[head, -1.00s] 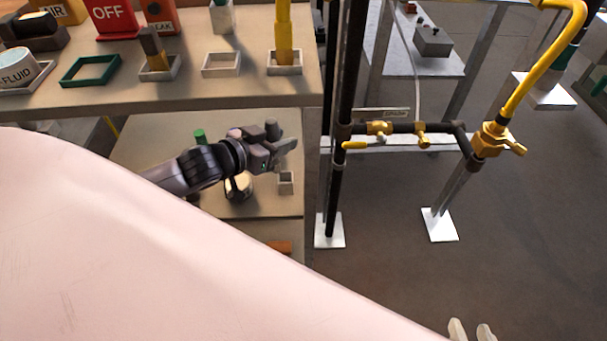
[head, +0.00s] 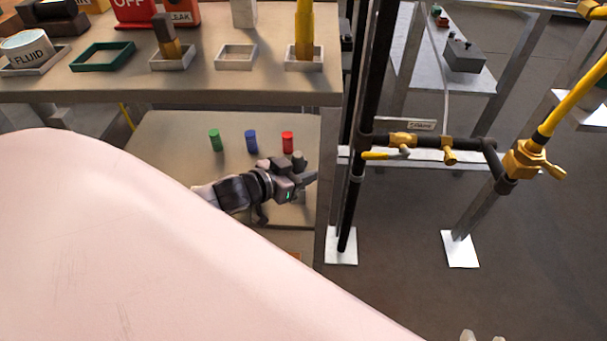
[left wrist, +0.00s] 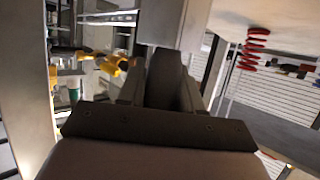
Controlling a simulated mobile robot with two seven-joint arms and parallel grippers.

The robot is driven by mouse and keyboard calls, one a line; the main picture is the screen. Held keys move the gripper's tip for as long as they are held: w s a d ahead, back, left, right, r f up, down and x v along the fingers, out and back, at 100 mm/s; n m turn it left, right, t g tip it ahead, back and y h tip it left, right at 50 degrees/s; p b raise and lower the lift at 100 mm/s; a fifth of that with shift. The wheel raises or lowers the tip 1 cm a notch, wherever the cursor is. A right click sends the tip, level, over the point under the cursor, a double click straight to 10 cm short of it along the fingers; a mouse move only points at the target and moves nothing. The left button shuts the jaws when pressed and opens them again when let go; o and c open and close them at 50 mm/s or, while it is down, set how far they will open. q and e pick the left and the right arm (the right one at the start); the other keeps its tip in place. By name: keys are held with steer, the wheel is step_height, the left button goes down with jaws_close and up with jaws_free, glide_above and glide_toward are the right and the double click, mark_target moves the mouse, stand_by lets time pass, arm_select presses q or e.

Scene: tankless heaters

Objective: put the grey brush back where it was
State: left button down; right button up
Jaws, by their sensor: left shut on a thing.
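My left gripper (head: 303,178) is over the lower shelf (head: 160,125), its jaws shut on a dark grey piece (head: 298,158) that looks like the grey brush. In the left wrist view the dark grey piece (left wrist: 165,78) sits between the fingers; its lower end is hidden. On the upper shelf (head: 120,85), a pale square holder (head: 236,66) is empty. Left of it, a brown-and-dark brush-like thing (head: 168,35) stands in another holder. Two pale tips (head: 468,336) show at the bottom edge; I cannot tell whether they are my right gripper.
Green (head: 215,140), blue (head: 252,141) and red (head: 288,142) cylinders stand behind my left gripper. A yellow upright thing (head: 304,30) is in a holder above right. A green frame (head: 102,57) is empty. Black piping (head: 352,205) with brass valves (head: 403,140) stands right of the shelves.

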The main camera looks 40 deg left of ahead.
arm_select(q)
steer(key=c, duration=0.8)
jaws_free()
steer(key=shift+f, duration=0.1)
steer(key=shift+o, duration=0.2)
arm_select(e)
steer(key=shift+r, duration=0.15)
arm_select(q)
steer(key=shift+s+a+r+p, duration=0.15)
steer(key=shift+s+r+p, duration=0.2)
steer(key=shift+s, duration=0.2)
steer(key=p+v, duration=0.3)
steer(key=v, duration=0.7)
steer(key=shift+s+r, duration=0.15)
steer(key=shift+s, duration=0.2)
arm_select(e)
steer(key=shift+s+d+f+m+g+h, duration=0.2)
steer(key=shift+s+d+f, duration=0.1)
steer(key=shift+d, duration=0.35)
steer(key=shift+s+d+f+m+g+h, duration=0.1)
steer(key=shift+s+d+f+m+h, duration=0.15)
steer(key=shift+d, duration=0.4)
steer(key=shift+a, duration=0.1)
